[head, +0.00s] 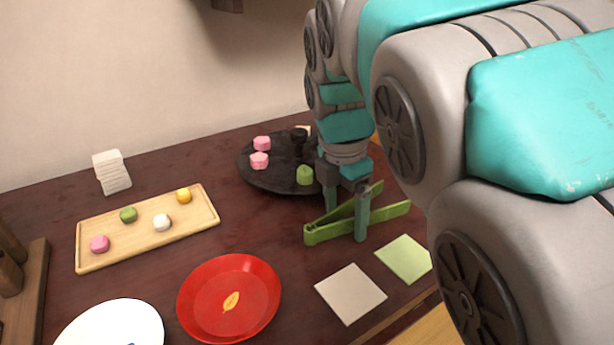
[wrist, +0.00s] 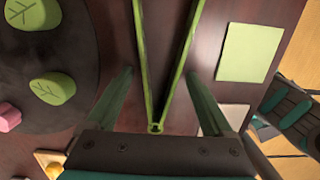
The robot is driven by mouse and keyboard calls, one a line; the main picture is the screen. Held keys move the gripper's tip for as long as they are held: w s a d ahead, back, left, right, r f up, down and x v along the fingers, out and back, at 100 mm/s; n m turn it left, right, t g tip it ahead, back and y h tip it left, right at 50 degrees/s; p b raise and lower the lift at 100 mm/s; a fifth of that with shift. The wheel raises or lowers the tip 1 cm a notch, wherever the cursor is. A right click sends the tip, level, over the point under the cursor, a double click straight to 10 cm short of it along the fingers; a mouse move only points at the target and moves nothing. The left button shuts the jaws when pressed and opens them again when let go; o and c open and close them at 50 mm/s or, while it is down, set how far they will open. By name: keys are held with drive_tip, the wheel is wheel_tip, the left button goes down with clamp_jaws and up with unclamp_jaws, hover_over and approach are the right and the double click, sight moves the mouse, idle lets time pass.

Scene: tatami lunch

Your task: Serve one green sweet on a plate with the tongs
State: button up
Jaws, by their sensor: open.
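The green tongs (head: 322,232) lie on the dark table with their two arms spread in a V. In the wrist view the tongs (wrist: 156,126) lie between my fingers. My gripper (head: 346,222) is open, with one finger on each side of the tongs; I see no clear contact. A green leaf-marked sweet (head: 304,175) sits on the round dark tray (head: 262,182). The wrist view shows this tray with two green sweets, one nearer (wrist: 52,88) and one at the corner (wrist: 33,12). A red plate (head: 212,322) and a white plate (head: 95,325) stand at the front.
A wooden board (head: 128,252) at left holds pink, green (head: 128,214), white and yellow sweets. Beige (head: 350,293) and green (head: 404,259) paper squares lie near the front edge. A white stack (head: 112,172) stands behind.

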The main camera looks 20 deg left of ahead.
drive_tip(key=c, duration=0.7)
drive_tip(key=shift+r, duration=0.1)
wheel_tip(320, 180, up, 12)
drive_tip(key=p, duration=0.3)
drive_tip(key=shift+p, duration=0.35)
